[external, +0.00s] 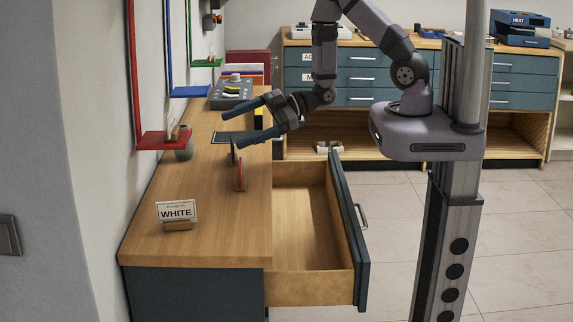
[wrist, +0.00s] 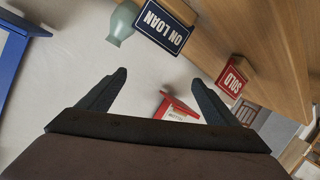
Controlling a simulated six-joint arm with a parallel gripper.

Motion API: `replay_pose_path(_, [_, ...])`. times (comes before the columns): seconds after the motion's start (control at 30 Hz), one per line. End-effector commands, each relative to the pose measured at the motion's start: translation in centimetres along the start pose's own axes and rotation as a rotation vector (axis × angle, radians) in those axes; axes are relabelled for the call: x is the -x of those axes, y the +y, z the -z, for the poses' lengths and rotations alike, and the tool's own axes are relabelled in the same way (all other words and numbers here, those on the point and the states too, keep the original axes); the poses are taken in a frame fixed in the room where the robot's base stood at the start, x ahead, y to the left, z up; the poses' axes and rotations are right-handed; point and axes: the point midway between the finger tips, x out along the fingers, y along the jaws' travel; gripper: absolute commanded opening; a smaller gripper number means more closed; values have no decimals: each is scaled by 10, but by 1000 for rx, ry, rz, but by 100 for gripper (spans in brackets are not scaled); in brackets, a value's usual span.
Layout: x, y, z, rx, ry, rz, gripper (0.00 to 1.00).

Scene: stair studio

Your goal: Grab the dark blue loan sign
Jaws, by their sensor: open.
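The dark blue "ON LOAN" sign (wrist: 164,26) shows at the top of the wrist view, its white lettering tilted, beyond my fingertips. In the external view the blue sign (external: 233,155) stands on the wooden counter, seen nearly edge-on, just behind the red sign (external: 240,176). My gripper (external: 229,129) is open above the counter, close to the blue sign; its lower finger overlaps the sign's top in the picture. In the wrist view nothing is between the open fingers of my gripper (wrist: 159,77). I cannot tell whether a finger touches the sign.
The red "SOLD" sign (wrist: 234,79) stands near the blue one. A "WHITE" card (external: 177,212) stands at the counter's front. An open, empty drawer (external: 305,225) juts out at right.

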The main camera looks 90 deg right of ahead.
Motion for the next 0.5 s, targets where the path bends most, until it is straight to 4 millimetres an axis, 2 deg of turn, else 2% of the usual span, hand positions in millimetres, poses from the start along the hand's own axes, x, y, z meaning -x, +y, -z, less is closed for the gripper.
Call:
replay_pose_path(0.03, [4, 0, -16, -76, -25, -18, 84])
replay_pose_path(0.2, [20, 0, -55, -320, -92, -82, 84])
replay_pose_path(0.33, [29, -1, -72, -440, -121, -117, 84])
replay_pose_path(0.5, [32, -1, -78, -484, -130, -131, 84])
